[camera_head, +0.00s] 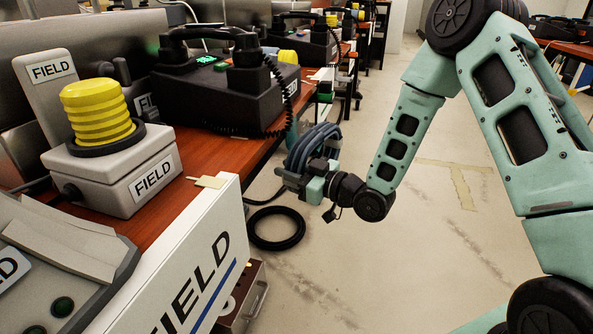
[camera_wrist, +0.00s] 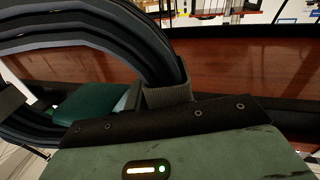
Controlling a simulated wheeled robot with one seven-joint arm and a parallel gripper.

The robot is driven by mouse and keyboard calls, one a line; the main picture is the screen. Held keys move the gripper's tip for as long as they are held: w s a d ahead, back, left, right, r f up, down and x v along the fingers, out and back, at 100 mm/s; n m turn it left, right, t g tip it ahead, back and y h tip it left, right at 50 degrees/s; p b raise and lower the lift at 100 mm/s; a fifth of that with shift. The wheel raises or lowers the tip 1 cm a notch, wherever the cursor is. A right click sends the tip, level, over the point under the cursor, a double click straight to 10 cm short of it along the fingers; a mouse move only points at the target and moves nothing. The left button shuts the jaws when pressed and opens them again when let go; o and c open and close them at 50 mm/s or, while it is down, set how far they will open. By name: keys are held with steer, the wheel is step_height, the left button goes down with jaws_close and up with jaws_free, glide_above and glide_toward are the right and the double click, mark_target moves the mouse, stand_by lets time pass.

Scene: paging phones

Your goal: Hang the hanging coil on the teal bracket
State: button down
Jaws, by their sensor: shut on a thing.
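The hanging coil (camera_head: 314,142) is a bundle of dark blue-grey cable loops. My gripper (camera_head: 300,176) is shut on it and holds it above the floor beside the desk edge. In the wrist view the coil (camera_wrist: 150,45) arches across the upper left, with a grey strap (camera_wrist: 167,96) around it close to my gripper. A dark teal piece (camera_wrist: 92,106), which looks like the teal bracket, shows behind and below the loops. The coil partly covers it, and I cannot tell whether they touch. In the head view the bracket is mostly hidden behind the coil.
A red-brown desk (camera_head: 215,160) runs along the left, with a black phone (camera_head: 225,90) and a yellow-topped FIELD unit (camera_head: 105,150). A black ring (camera_head: 276,228) lies on the floor below my gripper. The floor to the right (camera_head: 400,270) is mostly clear.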

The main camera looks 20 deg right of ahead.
steer(key=shift+w+a+f+b, duration=0.3)
steer(key=shift+w+a+f, duration=0.1)
steer(key=shift+a, duration=0.2)
steer(key=shift+w+a+f+b, duration=0.3)
steer(key=shift+w+a, duration=0.1)
steer(key=shift+a, duration=0.15)
steer(key=shift+a, duration=0.1)
steer(key=c, duration=1.1)
jaws_free()
steer(key=shift+c, duration=0.2)
steer(key=p+v, duration=0.3)
steer(key=v, duration=1.4)
steer(key=shift+s+p, duration=0.25)
steer(key=shift+p, duration=0.1)
